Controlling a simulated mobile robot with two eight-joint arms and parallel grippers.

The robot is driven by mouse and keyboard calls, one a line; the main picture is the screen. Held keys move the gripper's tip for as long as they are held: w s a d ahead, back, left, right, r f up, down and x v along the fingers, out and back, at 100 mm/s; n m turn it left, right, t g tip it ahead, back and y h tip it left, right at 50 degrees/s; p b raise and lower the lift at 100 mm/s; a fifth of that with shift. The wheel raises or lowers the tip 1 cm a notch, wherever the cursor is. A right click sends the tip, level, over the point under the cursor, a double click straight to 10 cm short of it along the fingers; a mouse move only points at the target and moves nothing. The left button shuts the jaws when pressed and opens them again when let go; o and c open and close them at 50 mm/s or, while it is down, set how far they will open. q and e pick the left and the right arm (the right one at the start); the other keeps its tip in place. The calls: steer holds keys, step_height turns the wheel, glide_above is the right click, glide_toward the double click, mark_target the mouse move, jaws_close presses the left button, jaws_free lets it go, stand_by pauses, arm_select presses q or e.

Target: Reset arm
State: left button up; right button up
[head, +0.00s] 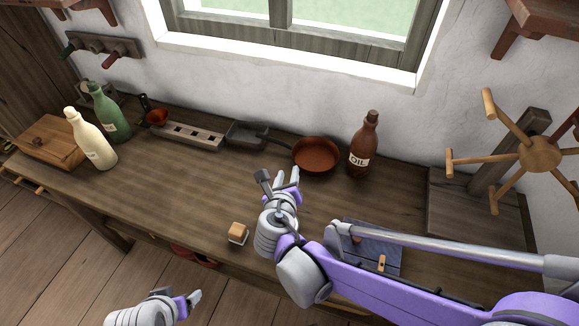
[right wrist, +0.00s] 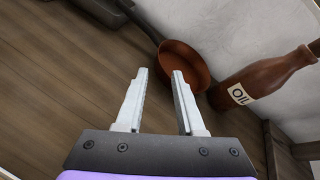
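My right gripper (head: 282,178) is over the middle of the wooden counter (head: 190,188), in front of the copper pan (head: 316,153). In the right wrist view its two fingers (right wrist: 160,92) are apart with nothing between them. The pan (right wrist: 183,64) shows beyond the fingertips there. My left gripper (head: 182,302) is low at the bottom of the head view, in front of the counter's front edge. Its fingers are small and partly overlapped, so I cannot tell whether they are apart.
A brown oil bottle (head: 364,145) stands right of the pan. A small wooden block (head: 238,233) lies near the front edge. White (head: 90,140) and green (head: 108,113) bottles and a wooden box (head: 50,144) stand at left. A spoked wooden wheel (head: 540,155) is at right.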

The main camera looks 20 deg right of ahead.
steer(key=shift+s, duration=0.15)
stand_by(0.4)
steer(key=s+d+r+m+g+y+p, duration=0.15)
steer(key=s+d+m+g+p, duration=0.65)
steer(key=m, duration=1)
steer(key=s+a+r+m+t+y, duration=0.1)
steer(key=s+a+r+m+y, duration=0.1)
steer(key=s+m, duration=0.9)
steer(key=m+y+p, duration=0.1)
steer(key=m, duration=0.5)
steer(key=shift+m, duration=0.4)
steer(key=shift+s+a, duration=0.1)
